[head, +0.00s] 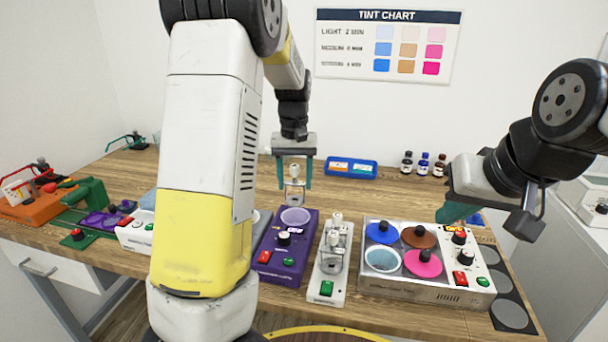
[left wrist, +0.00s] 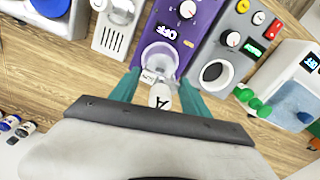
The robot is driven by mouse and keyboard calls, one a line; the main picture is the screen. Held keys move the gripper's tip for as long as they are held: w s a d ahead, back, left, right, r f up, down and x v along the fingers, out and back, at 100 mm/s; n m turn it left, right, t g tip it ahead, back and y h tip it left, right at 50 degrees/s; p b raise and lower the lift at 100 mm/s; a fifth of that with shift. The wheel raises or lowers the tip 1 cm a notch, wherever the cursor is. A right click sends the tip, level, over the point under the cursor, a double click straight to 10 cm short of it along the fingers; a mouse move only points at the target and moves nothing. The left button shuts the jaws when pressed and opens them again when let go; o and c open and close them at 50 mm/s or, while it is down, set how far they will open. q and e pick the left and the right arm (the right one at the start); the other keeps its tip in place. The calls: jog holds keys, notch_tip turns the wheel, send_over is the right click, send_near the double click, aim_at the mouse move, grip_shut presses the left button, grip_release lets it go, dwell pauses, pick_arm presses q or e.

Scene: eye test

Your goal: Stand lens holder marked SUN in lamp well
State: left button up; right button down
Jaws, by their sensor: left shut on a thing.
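My left gripper (head: 293,180) is shut on a small pale lens holder (head: 295,195), which hangs between its teal fingers. In the left wrist view the holder (left wrist: 159,95) shows a dark letter like an A; smaller lettering beside it is too small to read, so I cannot confirm SUN. The holder is just above a round, pale, clear-rimmed well (head: 296,216) in the purple unit (head: 272,243); the well also shows in the left wrist view (left wrist: 160,57). Whether the holder touches the well is unclear. My right gripper (head: 452,212) is at the right, its fingers mostly hidden.
A white unit (head: 327,289) with an upright metal piece stands right of the purple unit. Further right is a box with coloured discs (head: 423,262). A blue tray (head: 350,168) and small bottles (head: 423,163) stand behind. Table between is clear.

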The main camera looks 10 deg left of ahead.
aim_at(295, 200)
pick_arm(q)
jog(key=shift+f, duration=4.55)
jog(key=shift+s+f, duration=0.15)
jog(key=shift+f, duration=0.15)
